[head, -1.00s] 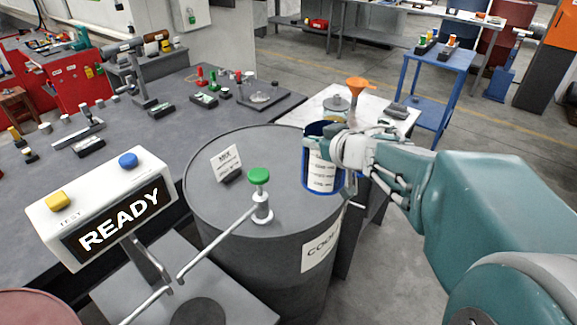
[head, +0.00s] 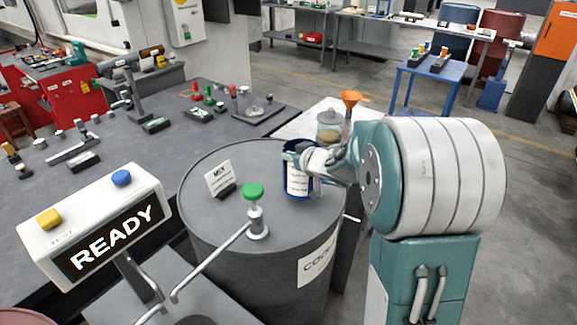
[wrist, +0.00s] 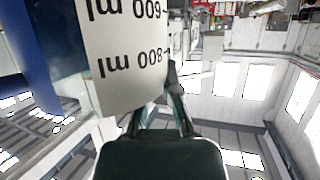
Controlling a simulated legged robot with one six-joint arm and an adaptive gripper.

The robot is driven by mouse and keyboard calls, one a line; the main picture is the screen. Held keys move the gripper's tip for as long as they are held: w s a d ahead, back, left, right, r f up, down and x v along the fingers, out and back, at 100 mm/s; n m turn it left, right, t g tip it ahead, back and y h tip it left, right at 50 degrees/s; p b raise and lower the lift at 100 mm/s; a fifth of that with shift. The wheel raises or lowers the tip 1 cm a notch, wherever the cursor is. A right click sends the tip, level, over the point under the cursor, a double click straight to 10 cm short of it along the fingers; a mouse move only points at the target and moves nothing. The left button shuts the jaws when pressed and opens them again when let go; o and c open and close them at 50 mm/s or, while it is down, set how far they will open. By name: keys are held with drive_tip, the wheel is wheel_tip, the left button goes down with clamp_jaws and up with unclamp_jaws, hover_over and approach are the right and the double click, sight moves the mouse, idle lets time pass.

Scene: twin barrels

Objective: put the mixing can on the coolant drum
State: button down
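The mixing can (head: 297,182) is blue with a white label. In the head view it is upright over the right back part of the coolant drum's top; I cannot tell whether its base touches. The coolant drum (head: 240,265) is dark grey with a white label on its side. My gripper (head: 312,162) is at the can's right side and appears shut on it. In the wrist view the can's label (wrist: 125,50) with ml marks is close, beside my gripper's fingers (wrist: 160,110). The exact grip is partly hidden.
A small sign (head: 220,178) and a green-knobbed valve (head: 254,205) stand on the drum top, left and front of the can. A READY panel (head: 100,225) is at front left. A pale table with a jar (head: 330,125) and orange funnel (head: 351,98) lies behind.

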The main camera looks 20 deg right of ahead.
drive_tip(key=shift+w+f, duration=0.15)
drive_tip(key=shift+f, duration=0.8)
drive_tip(key=shift+w+f, duration=0.15)
drive_tip(key=shift+f, duration=0.75)
drive_tip(key=c, duration=0.8)
unclamp_jaws()
drive_tip(key=shift+f, duration=0.1)
